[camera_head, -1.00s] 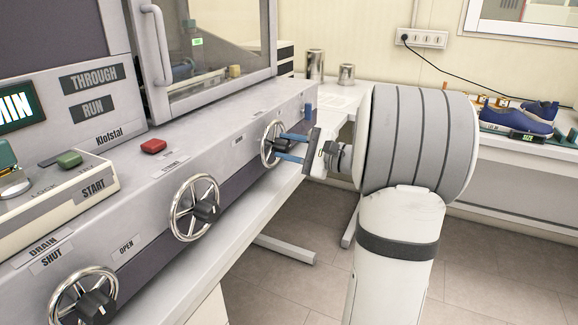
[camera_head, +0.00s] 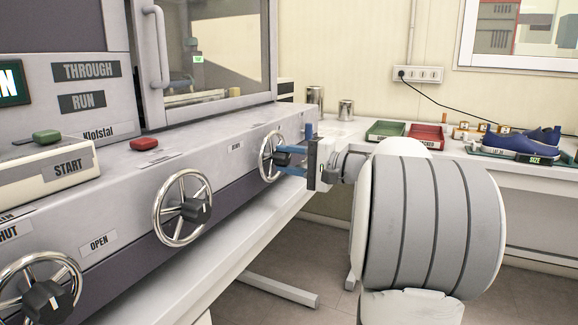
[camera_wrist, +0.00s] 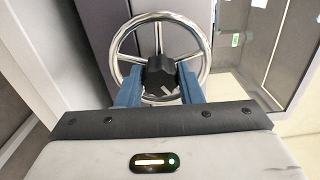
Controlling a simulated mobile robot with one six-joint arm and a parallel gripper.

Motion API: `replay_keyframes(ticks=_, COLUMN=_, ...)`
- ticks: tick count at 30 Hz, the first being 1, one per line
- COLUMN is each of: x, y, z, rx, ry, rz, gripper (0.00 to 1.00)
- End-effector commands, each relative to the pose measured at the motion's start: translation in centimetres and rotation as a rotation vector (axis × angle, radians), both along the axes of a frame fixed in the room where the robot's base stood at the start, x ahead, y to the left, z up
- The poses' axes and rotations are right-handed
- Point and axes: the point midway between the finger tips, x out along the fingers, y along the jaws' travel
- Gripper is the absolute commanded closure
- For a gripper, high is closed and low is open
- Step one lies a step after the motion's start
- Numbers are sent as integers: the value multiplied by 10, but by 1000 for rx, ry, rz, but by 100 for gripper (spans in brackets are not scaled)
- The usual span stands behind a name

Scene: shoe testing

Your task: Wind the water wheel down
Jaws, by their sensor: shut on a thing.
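The farthest handwheel (camera_head: 263,152) on the grey machine front has a chrome rim and a black hub knob. Its label is too small to read, so I cannot tell by name that it is the water wheel. My gripper (camera_head: 282,159) is at this wheel, its blue fingers reaching in from the right. In the wrist view, the gripper (camera_wrist: 159,88) has one finger on each side of the black hub (camera_wrist: 159,72), shut on it. The spoked rim (camera_wrist: 117,42) shows around and beyond the fingers.
A middle handwheel (camera_head: 160,215) and a near handwheel (camera_head: 42,262) sit along the same front. A table behind holds metal cups (camera_head: 346,110), trays and a blue shoe (camera_head: 515,143).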

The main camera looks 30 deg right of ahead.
Motion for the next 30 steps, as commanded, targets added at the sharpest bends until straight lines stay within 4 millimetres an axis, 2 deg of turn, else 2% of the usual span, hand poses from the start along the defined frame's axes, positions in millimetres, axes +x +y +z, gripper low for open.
replay_keyframes(ticks=11, x=0, y=0, z=2, rx=-4, ry=-5, rz=-2, gripper=90)
replay_keyframes(ticks=12, x=0, y=0, z=2, rx=-4, ry=-5, rz=-2, gripper=65)
replay_keyframes(ticks=19, x=0, y=0, z=1, rx=-3, ry=-4, rz=-1, gripper=46)
replay_keyframes(ticks=26, x=0, y=0, z=0, rx=-3, ry=-2, rz=0, gripper=45)
replay_keyframes(ticks=30, x=-7, y=-6, z=1, rx=-3, ry=-2, rz=-2, gripper=45)
